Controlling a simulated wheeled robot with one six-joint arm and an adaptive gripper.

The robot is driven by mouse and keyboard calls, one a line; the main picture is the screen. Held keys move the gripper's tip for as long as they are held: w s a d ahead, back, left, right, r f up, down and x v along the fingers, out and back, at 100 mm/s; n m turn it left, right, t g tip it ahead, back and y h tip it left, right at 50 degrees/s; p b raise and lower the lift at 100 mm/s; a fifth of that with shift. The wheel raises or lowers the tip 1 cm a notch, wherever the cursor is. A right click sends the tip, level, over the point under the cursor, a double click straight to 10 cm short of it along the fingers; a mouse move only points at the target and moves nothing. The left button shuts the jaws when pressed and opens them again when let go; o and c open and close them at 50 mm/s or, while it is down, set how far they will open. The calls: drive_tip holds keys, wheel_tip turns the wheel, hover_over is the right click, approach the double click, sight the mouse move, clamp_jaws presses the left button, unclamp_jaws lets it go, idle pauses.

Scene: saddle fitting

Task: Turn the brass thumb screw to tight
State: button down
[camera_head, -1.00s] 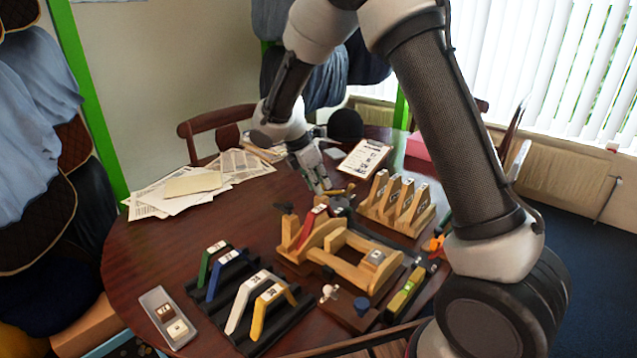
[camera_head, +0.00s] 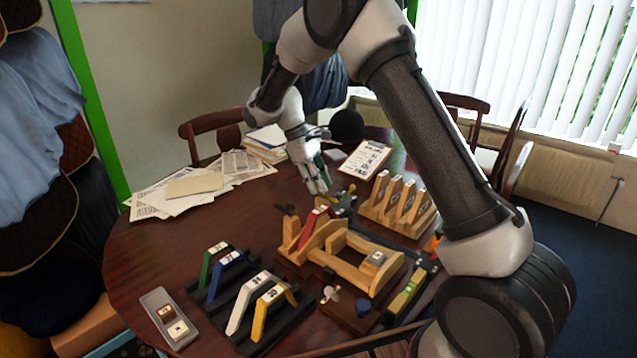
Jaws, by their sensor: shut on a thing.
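My gripper (camera_head: 319,188) points down behind the wooden saddle jig (camera_head: 345,258), at the far side of the table. Its jaws are shut at a small dark fixture (camera_head: 343,204) with a brass-coloured part. The brass thumb screw appears to be between the fingertips, but they hide it and it is too small to make out. I cannot read how far the screw is turned.
A wooden rack of upright pieces (camera_head: 398,207) stands close to the right of my gripper. A black rack (camera_head: 250,295) with coloured arches stands front left. The table (camera_head: 150,258) is clear at left.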

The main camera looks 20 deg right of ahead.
drive_tip(key=m, duration=0.2)
drive_tip(key=m+g+y, duration=0.1)
drive_tip(key=m, duration=0.1)
drive_tip(key=shift+w+d+m, duration=0.15)
drive_tip(key=shift+d+m, duration=0.05)
drive_tip(key=shift+m, duration=0.1)
drive_tip(key=shift+d+m+g+y, duration=0.1)
drive_tip(key=shift+m+g+y, duration=0.55)
drive_tip(key=shift+m, duration=1.15)
drive_tip(key=c, duration=1.3)
unclamp_jaws()
drive_tip(key=shift+o, duration=0.2)
drive_tip(key=shift+r, duration=0.1)
drive_tip(key=v, duration=1.2)
drive_tip(key=shift+d, duration=0.15)
